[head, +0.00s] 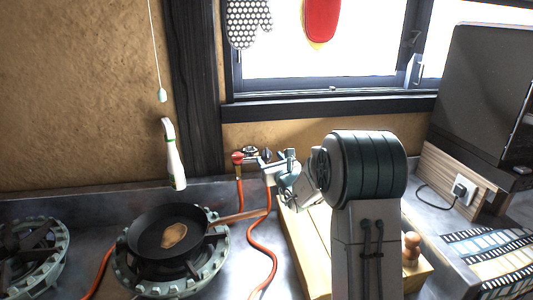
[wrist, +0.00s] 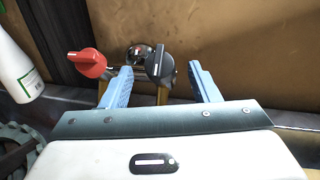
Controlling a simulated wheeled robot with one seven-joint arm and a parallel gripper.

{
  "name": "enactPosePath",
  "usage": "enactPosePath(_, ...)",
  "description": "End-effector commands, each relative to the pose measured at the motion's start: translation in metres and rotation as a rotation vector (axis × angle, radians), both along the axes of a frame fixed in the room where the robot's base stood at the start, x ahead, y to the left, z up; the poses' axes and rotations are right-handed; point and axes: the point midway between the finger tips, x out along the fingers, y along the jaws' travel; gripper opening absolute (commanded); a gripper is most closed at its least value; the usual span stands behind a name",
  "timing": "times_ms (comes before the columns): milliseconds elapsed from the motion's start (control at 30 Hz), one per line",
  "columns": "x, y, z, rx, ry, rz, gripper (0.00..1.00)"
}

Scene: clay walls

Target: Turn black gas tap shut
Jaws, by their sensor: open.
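The black gas tap (wrist: 160,64) is a dark knob with a pale line running roughly up and down in the wrist view. In the head view it shows small (head: 266,154) below the window, just left of my gripper (head: 287,165). In the wrist view my gripper (wrist: 160,70) is open, with one blue finger on each side of the black tap. Gaps show on both sides, and I see no contact. How deep the knob lies between the fingers is hard to tell.
A red tap (wrist: 87,64) sits close left of my left finger; it also shows in the head view (head: 237,158). Orange hoses (head: 262,250) hang below. A pan (head: 166,236) on a burner and a white bottle (head: 174,160) stand left. A wooden board (head: 305,245) lies below my arm.

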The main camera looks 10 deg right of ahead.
Motion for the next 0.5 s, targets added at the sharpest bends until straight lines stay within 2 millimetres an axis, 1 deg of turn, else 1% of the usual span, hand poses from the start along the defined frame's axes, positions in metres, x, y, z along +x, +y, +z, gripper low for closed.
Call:
enactPosePath(33,0.009,0.002,0.0,0.001,0.0,0.001,0.55)
enactPosePath(200,0.029,0.006,0.0,0.0,0.0,0.0,0.55)
enactPosePath(333,0.037,0.007,0.0,0.0,-0.001,0.0,0.55)
enactPosePath(500,0.04,0.008,0.0,0.0,0.0,0.0,0.55)
